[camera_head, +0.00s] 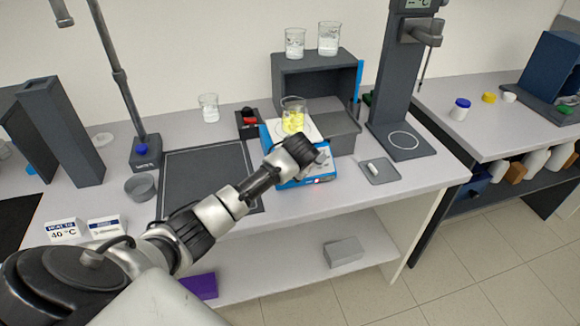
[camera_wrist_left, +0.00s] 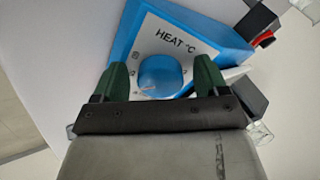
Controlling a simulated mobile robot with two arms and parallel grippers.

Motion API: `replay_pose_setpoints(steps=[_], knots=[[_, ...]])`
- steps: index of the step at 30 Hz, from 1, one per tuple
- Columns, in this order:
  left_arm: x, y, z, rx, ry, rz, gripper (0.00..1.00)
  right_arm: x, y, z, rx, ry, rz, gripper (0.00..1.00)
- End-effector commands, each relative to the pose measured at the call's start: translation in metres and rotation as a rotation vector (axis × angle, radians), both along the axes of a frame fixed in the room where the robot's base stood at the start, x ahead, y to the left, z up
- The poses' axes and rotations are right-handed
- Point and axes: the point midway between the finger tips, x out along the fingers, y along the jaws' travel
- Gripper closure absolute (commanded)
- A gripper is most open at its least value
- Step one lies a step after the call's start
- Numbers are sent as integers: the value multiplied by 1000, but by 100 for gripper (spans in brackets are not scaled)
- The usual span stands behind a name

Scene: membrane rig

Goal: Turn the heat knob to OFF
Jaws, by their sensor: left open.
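The blue heat knob (camera_wrist_left: 160,74) sits on the white front panel under the printing "HEAT °C" in the left wrist view. My left gripper (camera_wrist_left: 162,68) is open, with one green finger on each side of the knob. I cannot tell whether the fingers touch it. A pale and reddish mark shows low on the knob; the setting is too small to read. In the head view the blue hotplate (camera_head: 323,176) carries a beaker of yellow contents (camera_head: 293,117). My left gripper (camera_head: 318,160) is at its front and hides the knob there. My right gripper is not in view.
A dark box shelf (camera_head: 315,70) with two beakers on top stands behind the hotplate. A stand (camera_head: 397,80) is to the right, with a small tray (camera_head: 380,172) before it. A dark mat (camera_head: 195,165) lies to the left. A "40 °C" card (camera_head: 63,231) stands front left.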

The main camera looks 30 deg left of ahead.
Motion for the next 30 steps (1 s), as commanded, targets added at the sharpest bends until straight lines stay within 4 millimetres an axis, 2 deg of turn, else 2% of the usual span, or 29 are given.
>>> replay_pose_setpoints(steps=[1, 11, 20, 30], knots=[[0, 0, 0, 0, 0, 0, 26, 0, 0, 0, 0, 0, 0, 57], [0, 0, 0, 0, 0, 0, 76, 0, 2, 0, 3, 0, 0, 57], [0, -1, 1, -16, -15, 32, 76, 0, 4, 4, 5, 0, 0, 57], [0, -2, 1, -100, -110, 217, 76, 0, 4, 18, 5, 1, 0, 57]])
